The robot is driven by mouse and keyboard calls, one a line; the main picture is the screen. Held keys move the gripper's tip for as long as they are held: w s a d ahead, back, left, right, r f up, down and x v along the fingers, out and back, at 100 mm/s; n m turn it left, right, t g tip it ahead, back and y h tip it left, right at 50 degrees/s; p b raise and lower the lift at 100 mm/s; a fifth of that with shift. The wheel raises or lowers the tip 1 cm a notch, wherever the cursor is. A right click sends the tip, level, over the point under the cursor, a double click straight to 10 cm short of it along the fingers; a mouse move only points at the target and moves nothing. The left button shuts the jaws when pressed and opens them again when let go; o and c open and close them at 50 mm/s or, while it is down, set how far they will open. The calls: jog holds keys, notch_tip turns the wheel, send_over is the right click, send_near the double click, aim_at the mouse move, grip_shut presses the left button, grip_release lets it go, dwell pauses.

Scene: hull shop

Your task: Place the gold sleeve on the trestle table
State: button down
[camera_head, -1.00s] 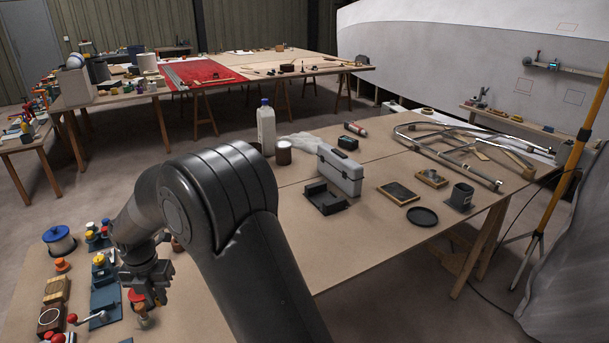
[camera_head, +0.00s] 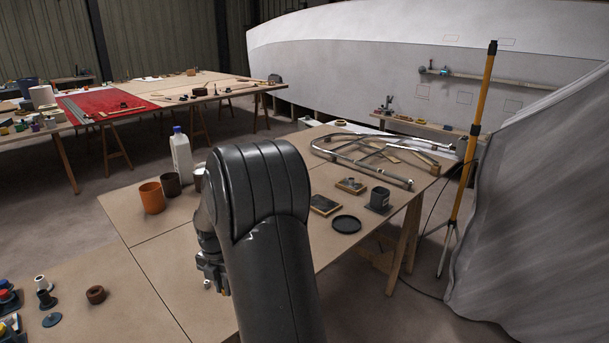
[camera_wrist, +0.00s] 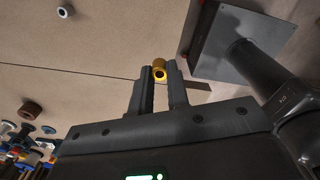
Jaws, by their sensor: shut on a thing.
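The gold sleeve (camera_wrist: 159,69) is a small yellow ring with a dark bore. In the wrist view it sits between the tips of my gripper (camera_wrist: 159,77), which is shut on it. In the head view my gripper (camera_head: 211,272) is in front of the broad beige trestle table (camera_head: 163,233), partly behind my dark arm. The sleeve cannot be made out there. The table's bare top also shows in the wrist view (camera_wrist: 90,45). I cannot tell the sleeve's height over it.
An orange cup (camera_head: 152,197), a dark cup (camera_head: 171,185) and a white bottle (camera_head: 181,155) stand behind my gripper. A black dish (camera_head: 346,224) lies at right. Bare tabletop lies between.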

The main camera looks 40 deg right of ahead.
jog(key=s+d+m, duration=0.1)
jog(key=s+d, duration=0.2)
jog(key=d, duration=0.2)
send_over(208, 318)
notch_tip(208, 318, down, 7)
jog(key=shift+f, duration=2.05)
jog(key=shift+f, duration=0.1)
jog(key=c, duration=1.4)
grip_release()
